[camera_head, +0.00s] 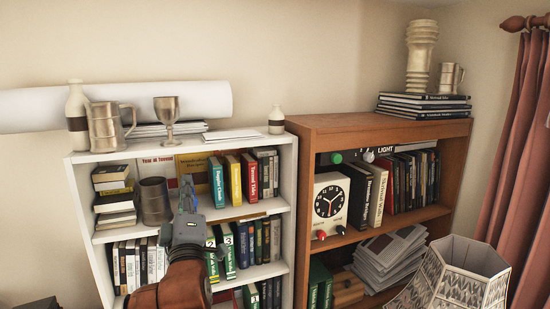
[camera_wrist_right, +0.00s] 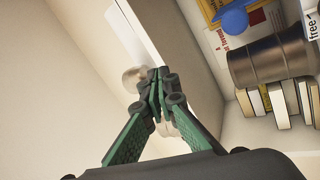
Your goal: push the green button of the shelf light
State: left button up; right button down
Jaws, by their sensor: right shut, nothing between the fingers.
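The green button (camera_head: 336,158) is a small round knob under the top board of the brown bookcase (camera_head: 400,128), left of the word LIGHT (camera_head: 386,149). A pale round knob (camera_head: 369,156) sits to its right. My right gripper (camera_head: 187,190) is in front of the white bookcase, well left of the green button and apart from it. In the right wrist view its fingers (camera_wrist_right: 160,82) are shut with nothing between them. The green button is not seen in that view. My left gripper is not in view.
The white bookcase (camera_head: 180,150) bears a mug (camera_head: 105,127), a goblet (camera_head: 167,117) and a bottle (camera_head: 77,115). A clock (camera_head: 329,203) stands below the green button. A lampshade (camera_head: 458,275) is at the lower right. Open air lies before the brown bookcase's upper shelf.

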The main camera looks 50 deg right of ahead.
aim_at(368, 157)
jog(key=u, duration=0.05)
jog(key=k, duration=0.35)
jog(key=z, duration=1.15)
jog(key=i, duration=0.5)
jog(key=z, duration=0.05)
